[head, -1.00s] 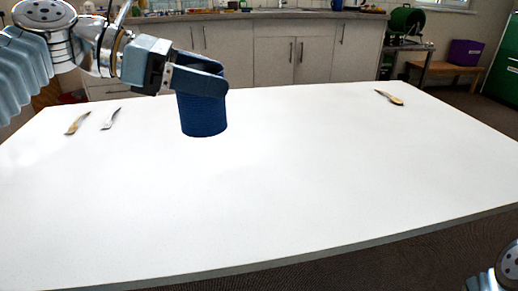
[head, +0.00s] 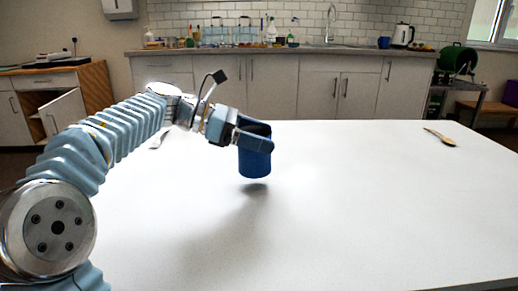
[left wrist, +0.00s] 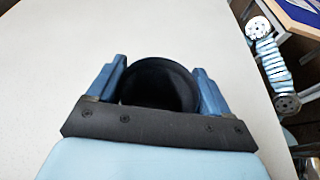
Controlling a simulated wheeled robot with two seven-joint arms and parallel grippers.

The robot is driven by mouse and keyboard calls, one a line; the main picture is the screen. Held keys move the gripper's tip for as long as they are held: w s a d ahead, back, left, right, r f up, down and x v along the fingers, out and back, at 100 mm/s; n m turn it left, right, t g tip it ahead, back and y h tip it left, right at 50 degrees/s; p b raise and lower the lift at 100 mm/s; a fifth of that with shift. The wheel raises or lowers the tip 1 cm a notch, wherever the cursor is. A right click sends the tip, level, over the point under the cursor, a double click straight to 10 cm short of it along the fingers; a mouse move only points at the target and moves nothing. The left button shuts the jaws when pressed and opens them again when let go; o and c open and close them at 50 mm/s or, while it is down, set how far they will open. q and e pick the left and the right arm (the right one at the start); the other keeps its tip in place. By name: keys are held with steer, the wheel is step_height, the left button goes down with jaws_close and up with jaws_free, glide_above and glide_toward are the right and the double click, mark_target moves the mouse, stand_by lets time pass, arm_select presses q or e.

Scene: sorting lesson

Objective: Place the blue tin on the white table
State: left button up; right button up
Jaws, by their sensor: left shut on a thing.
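The blue tin (head: 255,163) is upright in my left gripper (head: 256,138), with a shadow below and to its left on the white table (head: 330,220). The tin looks a little above the table top. In the left wrist view the tin (left wrist: 160,86) shows its dark open top between the two blue fingers of the left gripper (left wrist: 160,84). The fingers are shut on its sides. The white table (left wrist: 60,70) fills most of that view behind it. My right gripper is not in the head view.
A wooden-handled utensil (head: 440,137) lies at the table's far right. Another small utensil (head: 159,140) lies at the far left, partly behind my left arm. The middle and right of the table are clear. Cabinets (head: 335,90) and a counter stand behind the table.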

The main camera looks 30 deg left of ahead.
arm_select(q)
steer(key=shift+f, duration=1.35)
steer(key=shift+f+b, duration=0.2)
steer(key=shift+b, duration=0.2)
steer(key=o, duration=0.9)
steer(key=shift+o, duration=0.2)
steer(key=shift+r, duration=0.15)
steer(key=shift+s+a+r+p, duration=0.15)
steer(key=shift+r+p, duration=0.05)
steer(key=shift+p, duration=0.1)
steer(key=p+v, duration=0.1)
steer(key=v, duration=1)
steer(key=shift+s+a, duration=0.2)
